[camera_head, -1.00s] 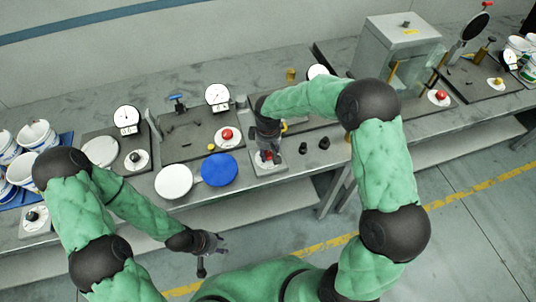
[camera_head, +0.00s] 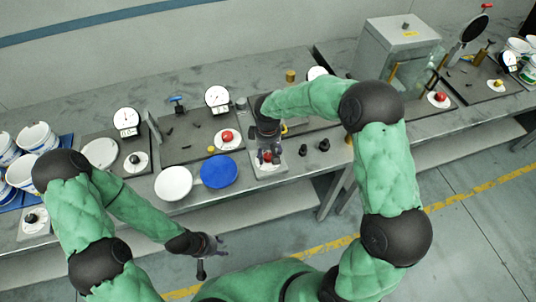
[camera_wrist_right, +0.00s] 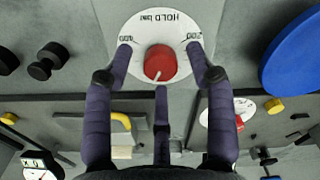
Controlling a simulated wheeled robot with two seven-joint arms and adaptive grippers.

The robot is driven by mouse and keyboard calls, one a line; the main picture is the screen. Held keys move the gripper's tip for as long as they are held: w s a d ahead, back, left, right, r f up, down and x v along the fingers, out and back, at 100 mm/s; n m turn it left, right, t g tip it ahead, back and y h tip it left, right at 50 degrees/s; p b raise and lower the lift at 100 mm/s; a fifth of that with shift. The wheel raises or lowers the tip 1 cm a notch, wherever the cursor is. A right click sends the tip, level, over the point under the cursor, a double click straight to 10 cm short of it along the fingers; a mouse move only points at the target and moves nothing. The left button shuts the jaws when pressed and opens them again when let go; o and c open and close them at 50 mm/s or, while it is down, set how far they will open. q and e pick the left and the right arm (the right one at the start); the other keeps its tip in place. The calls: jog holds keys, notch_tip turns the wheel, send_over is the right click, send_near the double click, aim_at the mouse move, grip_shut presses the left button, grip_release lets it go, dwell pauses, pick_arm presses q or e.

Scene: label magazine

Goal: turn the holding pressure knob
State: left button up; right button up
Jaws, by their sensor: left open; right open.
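The holding pressure knob (camera_wrist_right: 160,63) is red with a thin white pointer line and sits on a round white dial (camera_wrist_right: 150,22) marked "HOLD bar", which reads upside down in the right wrist view. In the head view the knob is partly hidden under my right gripper (camera_head: 268,152). My right gripper is open and points down over the dial. In the right wrist view its purple fingers stand spread on both sides of the knob, with a third one below it, apart from it. My left gripper (camera_head: 207,247) is open and empty, in front of the bench.
Another red knob (camera_head: 227,136) on a white dial sits left of my right gripper. A blue disc (camera_head: 219,171) and a white disc (camera_head: 173,183) lie at the bench front. Small black pieces (camera_head: 324,144) stand to the right. Gauges (camera_head: 217,96) stand behind.

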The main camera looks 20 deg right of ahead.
aim_at(268, 155)
notch_tip(268, 155, up, 11)
dwell(0.4)
jog(key=shift+f, duration=0.1)
dwell(0.3)
